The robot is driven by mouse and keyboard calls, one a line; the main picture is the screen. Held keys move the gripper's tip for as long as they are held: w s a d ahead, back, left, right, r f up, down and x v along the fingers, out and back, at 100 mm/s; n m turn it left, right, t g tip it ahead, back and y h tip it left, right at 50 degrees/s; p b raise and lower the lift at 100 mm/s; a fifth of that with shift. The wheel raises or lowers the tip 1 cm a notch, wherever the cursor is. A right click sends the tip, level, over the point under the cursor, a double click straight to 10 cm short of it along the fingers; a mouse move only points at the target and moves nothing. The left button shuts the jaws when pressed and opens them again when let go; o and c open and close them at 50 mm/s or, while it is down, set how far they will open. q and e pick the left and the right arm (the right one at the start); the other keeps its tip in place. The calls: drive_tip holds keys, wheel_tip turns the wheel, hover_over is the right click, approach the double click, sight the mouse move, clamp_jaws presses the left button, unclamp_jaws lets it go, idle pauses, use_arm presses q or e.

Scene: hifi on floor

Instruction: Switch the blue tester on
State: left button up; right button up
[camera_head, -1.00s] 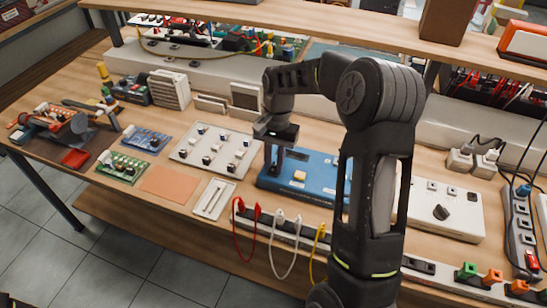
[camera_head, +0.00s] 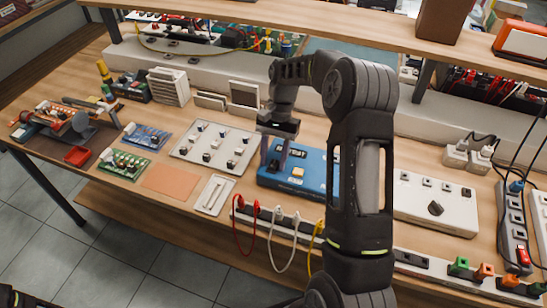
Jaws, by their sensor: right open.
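The blue tester (camera_head: 315,178) is a flat blue box on the wooden bench, right of the white switch panel. A small cream-orange button or switch (camera_head: 297,172) shows on its top. My right gripper (camera_head: 275,160) points down at the left part of the tester, with its fingers just left of that switch. The fingers are apart with nothing between them. Whether the fingertips touch the tester I cannot tell. My right arm hides the tester's right part.
Red, white and yellow cables hang from a strip (camera_head: 283,226) at the bench's front edge. A white box with a dark knob (camera_head: 436,198) stands right. A shelf (camera_head: 320,22) runs overhead behind.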

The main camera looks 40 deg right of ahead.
sight(275, 159)
drive_tip(key=shift+r, duration=0.1)
drive_tip(key=shift+w+d+r, duration=0.15)
drive_tip(key=shift+r, duration=0.15)
drive_tip(key=p+v, duration=0.1)
drive_tip(key=v, duration=0.3)
drive_tip(key=shift+r, duration=0.4)
drive_tip(key=p+v, duration=0.2)
drive_tip(key=p, duration=0.1)
drive_tip(key=shift+d, duration=0.15)
